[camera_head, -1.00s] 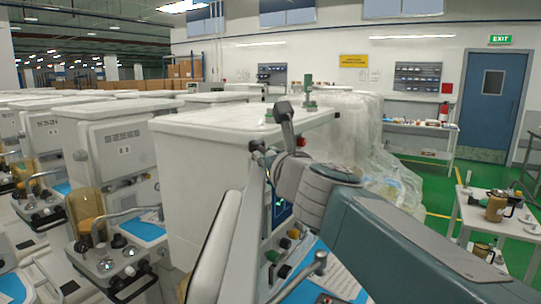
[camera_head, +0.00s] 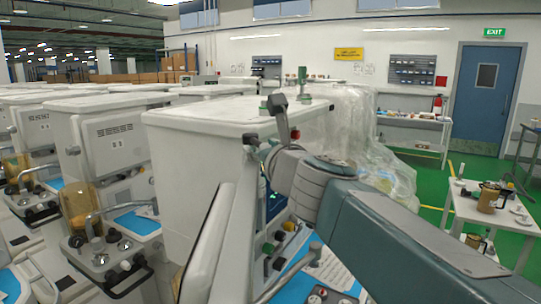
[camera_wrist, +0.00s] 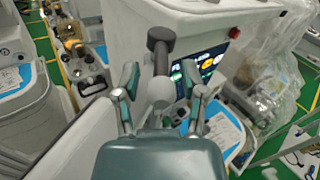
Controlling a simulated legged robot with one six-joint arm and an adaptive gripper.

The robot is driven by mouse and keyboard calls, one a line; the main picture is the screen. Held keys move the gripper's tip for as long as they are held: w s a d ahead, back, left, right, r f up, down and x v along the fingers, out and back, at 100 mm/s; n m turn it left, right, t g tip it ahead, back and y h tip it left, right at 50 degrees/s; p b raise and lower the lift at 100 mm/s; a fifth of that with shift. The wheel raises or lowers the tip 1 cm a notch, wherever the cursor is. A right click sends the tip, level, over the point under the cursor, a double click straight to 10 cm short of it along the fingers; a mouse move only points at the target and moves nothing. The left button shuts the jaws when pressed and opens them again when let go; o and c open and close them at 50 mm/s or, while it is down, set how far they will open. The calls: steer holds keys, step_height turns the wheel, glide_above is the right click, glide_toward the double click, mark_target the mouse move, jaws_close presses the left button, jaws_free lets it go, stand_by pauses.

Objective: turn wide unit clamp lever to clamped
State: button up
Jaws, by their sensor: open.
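The clamp lever (camera_wrist: 160,62) has a dark knob and a grey stem ending in a rounded grey end. In the wrist view it stands upright, mid-picture, in line with the gap between my fingers. In the head view the lever (camera_head: 281,122) rises beside the near right corner of the wide white unit (camera_head: 205,185), tilted slightly left. My gripper (camera_wrist: 160,78) is open, with one finger seen on each side of the lever's lower part. I cannot tell whether either finger touches it. In the head view my arm hides most of the gripper.
A lit screen (camera_wrist: 205,65) is just behind the lever. Plastic wrap (camera_head: 360,135) drapes the unit's far right side. More white units (camera_head: 105,145) crowd the left. A white side table (camera_head: 490,214) stands at right, with green floor (camera_head: 435,190) between.

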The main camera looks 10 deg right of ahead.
steer(key=v, duration=1.1)
steer(key=shift+s, duration=0.25)
steer(key=shift+c, duration=0.3)
